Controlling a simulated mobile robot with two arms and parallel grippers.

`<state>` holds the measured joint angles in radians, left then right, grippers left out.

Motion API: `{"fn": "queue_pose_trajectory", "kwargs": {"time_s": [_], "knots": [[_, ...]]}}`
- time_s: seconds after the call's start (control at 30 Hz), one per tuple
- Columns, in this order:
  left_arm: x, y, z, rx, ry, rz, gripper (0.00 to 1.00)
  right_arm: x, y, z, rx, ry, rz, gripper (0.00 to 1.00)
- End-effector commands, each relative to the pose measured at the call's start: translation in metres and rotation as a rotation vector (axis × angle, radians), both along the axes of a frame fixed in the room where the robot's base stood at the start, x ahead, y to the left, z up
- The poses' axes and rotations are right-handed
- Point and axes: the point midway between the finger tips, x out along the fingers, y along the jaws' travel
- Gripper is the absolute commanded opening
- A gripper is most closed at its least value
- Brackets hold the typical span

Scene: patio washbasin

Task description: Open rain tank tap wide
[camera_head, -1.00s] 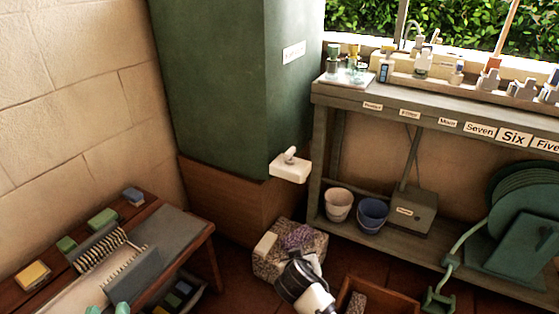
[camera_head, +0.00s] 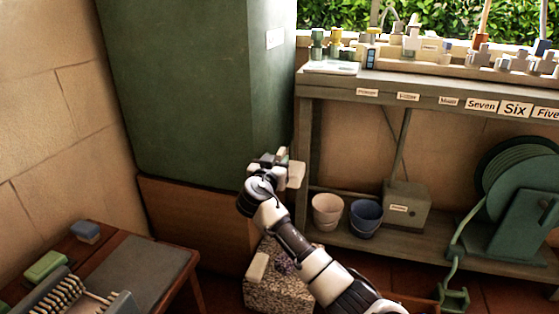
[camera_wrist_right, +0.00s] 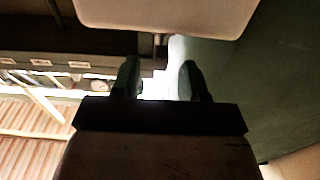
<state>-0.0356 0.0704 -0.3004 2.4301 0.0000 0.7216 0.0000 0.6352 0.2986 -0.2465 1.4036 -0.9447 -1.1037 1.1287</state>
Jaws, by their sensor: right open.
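The rain tank (camera_head: 185,90) is a tall green box in the left half of the head view, with a small white label (camera_head: 275,38). The tap's white block (camera_head: 297,175) is at the tank's lower right corner. My right gripper (camera_head: 268,160) is at the tap, and its arm and hand partly cover it; the tap's lever is hidden. In the right wrist view the two fingers (camera_wrist_right: 160,78) are apart, with no held thing clear between them. A pale block (camera_wrist_right: 165,15), seemingly the tap block, is at the top there. Contact cannot be told. My left gripper is out of view.
A workbench (camera_head: 430,103) with labelled edge stands right, bottles on top. Two pots (camera_head: 327,212), a grey box (camera_head: 407,207) and a green hose reel (camera_head: 515,210) are below. A speckled block (camera_head: 275,290) lies under my arm. A wooden table (camera_head: 140,262) is at lower left.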

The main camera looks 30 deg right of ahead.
Motion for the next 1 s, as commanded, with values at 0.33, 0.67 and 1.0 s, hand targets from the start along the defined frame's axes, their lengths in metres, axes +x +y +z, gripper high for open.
{"fn": "queue_pose_trajectory", "kwargs": {"time_s": [0.33, 0.67, 1.0], "knots": [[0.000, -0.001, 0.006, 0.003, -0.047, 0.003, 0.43, 0.026, -0.031, -0.001, 0.001, 0.001, 0.000, 0.44], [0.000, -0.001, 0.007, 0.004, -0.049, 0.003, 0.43, 0.027, -0.032, 0.000, 0.001, 0.001, 0.001, 0.39], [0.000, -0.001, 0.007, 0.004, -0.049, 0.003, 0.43, 0.027, -0.032, 0.000, 0.001, 0.001, 0.001, 0.00]]}}
